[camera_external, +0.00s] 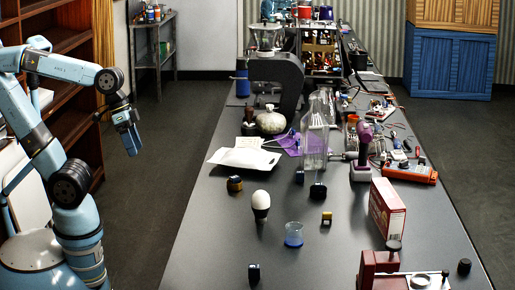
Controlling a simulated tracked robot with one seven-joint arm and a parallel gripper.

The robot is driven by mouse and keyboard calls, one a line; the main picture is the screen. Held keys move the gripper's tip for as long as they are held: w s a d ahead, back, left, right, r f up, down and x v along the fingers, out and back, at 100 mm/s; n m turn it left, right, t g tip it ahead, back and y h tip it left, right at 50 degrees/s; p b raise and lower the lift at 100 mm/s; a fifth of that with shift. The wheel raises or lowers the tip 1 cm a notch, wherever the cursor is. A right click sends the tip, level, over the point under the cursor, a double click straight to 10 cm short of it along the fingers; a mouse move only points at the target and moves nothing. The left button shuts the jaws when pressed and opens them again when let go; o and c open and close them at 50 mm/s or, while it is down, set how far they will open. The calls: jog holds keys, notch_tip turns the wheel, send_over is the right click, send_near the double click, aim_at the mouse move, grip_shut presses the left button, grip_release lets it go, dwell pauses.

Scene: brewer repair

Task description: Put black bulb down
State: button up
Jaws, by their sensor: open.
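A bulb with a white top and a black base (260,203) stands upright on the dark table (215,255), left of a small blue-tinted glass beaker (293,235). I see no bulb that is black all over, and I cannot tell for certain that this one is the black bulb. My gripper (131,146) hangs over the floor left of the table, well apart from the bulb. It points down, is open and shows nothing between its fingers, which are small in this view.
Small dark blocks stand around the bulb, including one at the front (254,274). A white tray (243,158), a clear container (315,135), a purple drill (363,150) and a red box (387,208) stand farther back or right. The table's front left is mostly clear.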

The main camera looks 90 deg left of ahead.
jog(key=shift+s+a+r+m+t+y, duration=0.4)
jog(key=shift+a+r, duration=0.1)
jog(key=shift+r, duration=0.1)
jog(key=shift+s+a+r+m+t+y, duration=0.3)
jog(key=shift+a+r+m+t+y, duration=0.1)
jog(key=shift+a+r, duration=0.15)
dwell(0.9)
